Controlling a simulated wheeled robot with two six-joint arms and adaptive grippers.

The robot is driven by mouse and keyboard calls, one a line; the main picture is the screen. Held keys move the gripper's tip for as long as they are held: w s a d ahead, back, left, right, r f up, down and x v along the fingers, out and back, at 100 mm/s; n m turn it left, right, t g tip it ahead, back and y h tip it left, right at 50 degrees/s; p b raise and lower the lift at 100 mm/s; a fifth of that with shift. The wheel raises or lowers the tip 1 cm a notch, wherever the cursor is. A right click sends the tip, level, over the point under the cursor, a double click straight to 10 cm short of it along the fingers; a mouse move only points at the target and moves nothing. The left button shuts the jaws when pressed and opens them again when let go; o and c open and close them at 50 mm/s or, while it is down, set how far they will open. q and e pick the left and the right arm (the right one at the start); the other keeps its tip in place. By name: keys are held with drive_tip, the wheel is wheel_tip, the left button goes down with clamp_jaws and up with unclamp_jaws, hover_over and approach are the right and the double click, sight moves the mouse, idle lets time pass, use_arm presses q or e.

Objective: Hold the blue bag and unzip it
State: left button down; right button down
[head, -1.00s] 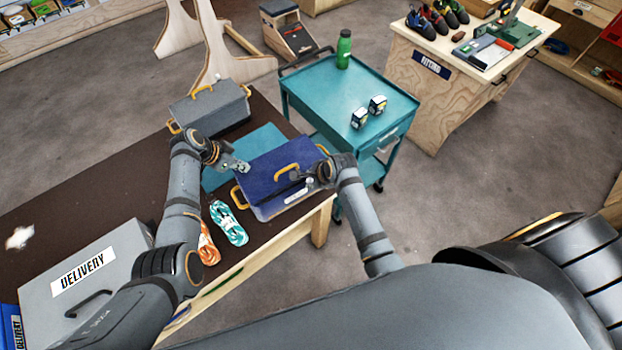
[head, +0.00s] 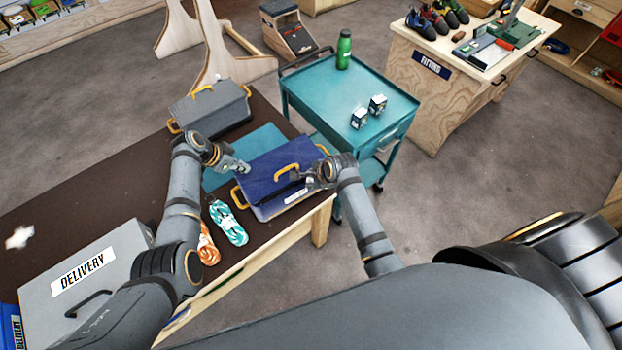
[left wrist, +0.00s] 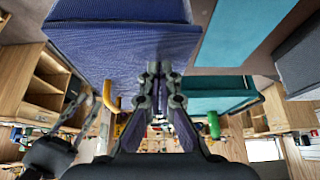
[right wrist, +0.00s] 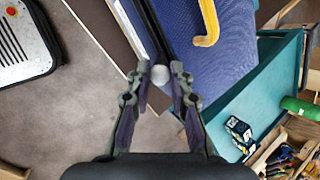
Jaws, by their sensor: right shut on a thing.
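The blue bag (head: 262,177) lies on the brown table, with yellow handles on its top and ends. It also fills the top of the left wrist view (left wrist: 110,50). My left gripper (head: 243,168) is at the bag's far left edge. In the left wrist view its fingertips (left wrist: 162,72) are almost together in front of the blue fabric; a hold on it cannot be made out. My right gripper (head: 309,181) is at the bag's right end. In the right wrist view its fingertips (right wrist: 160,74) are closed around a round silver zip pull (right wrist: 160,75) beside the bag's edge.
A teal mat (head: 213,180) lies beneath and behind the bag. A grey bag (head: 210,108) stands behind. Orange and teal rope coils (head: 228,223) lie at front left, near a grey delivery box (head: 85,275). A teal cart (head: 345,90) stands close beyond the table's right end.

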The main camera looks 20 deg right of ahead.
use_arm(q)
drive_tip(key=shift+f, duration=0.6)
idle(0.5)
use_arm(e)
drive_tip(key=shift+r, duration=0.1)
use_arm(q)
drive_tip(key=shift+s+f, duration=0.15)
drive_tip(key=shift+f, duration=0.05)
use_arm(e)
drive_tip(key=shift+w+d, duration=0.3)
drive_tip(key=shift+d, duration=0.7)
drive_tip(key=shift+w+d, duration=0.25)
drive_tip(key=shift+d, duration=0.7)
drive_tip(key=shift+w+d, duration=0.1)
drive_tip(key=shift+d, duration=0.3)
use_arm(q)
drive_tip(key=shift+w+r, duration=0.2)
drive_tip(key=shift+r, duration=3.5)
use_arm(e)
drive_tip(key=shift+a, duration=0.1)
